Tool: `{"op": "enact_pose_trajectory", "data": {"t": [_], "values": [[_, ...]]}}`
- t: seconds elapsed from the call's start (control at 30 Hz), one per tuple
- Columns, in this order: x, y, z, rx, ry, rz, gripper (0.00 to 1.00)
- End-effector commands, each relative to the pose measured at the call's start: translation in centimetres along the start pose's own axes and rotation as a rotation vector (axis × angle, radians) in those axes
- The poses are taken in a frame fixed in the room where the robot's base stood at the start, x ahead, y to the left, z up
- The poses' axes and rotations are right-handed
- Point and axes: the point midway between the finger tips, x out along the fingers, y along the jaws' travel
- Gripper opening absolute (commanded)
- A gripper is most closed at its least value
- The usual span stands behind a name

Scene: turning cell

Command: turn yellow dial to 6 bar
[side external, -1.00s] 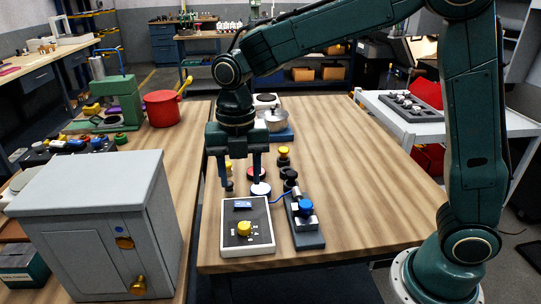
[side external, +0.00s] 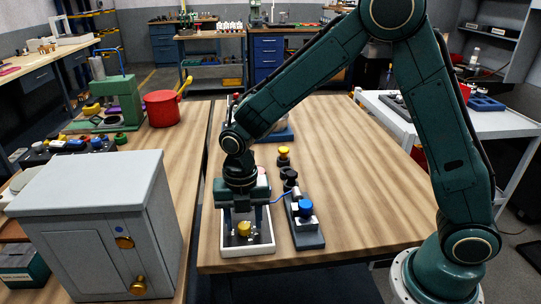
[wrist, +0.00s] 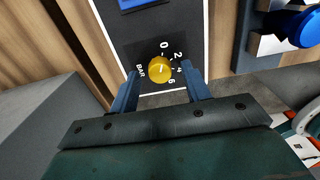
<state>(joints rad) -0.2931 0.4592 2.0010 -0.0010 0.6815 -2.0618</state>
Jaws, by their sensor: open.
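The yellow dial (side external: 244,228) sits on a dark panel with a white frame (side external: 247,251) at the front of the wooden table. In the wrist view the dial (wrist: 160,69) has a scale beside it marked 0, 2, 4, 6 and BAR. A small pale mark shows on its top; I cannot tell exactly which number it points to. My gripper (side external: 245,222) is over the panel, pointing down. In the wrist view its open fingers (wrist: 160,76) stand on either side of the dial, with gaps between them and the dial. The panel's blue display (wrist: 142,3) is partly cut off.
A blue-knobbed fixture (side external: 305,221) stands close right of the panel. Black and yellow knobs (side external: 284,155) stand behind it. A grey cabinet (side external: 95,215) is to the left. The table's right side is clear.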

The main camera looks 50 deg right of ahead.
Motion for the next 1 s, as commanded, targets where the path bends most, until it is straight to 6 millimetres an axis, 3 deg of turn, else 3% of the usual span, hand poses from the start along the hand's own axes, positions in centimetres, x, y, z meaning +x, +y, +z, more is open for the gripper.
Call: {"op": "enact_pose_trajectory", "data": {"t": [0.4, 0.63, 1.0], "values": [[0.62, -0.02, -0.01, 0.000, 0.000, 0.000, 0.47], [0.60, -0.02, -0.01, 0.000, 0.000, -0.001, 0.03], [0.57, -0.02, 0.00, 0.035, 0.000, -0.001, 0.03]]}}
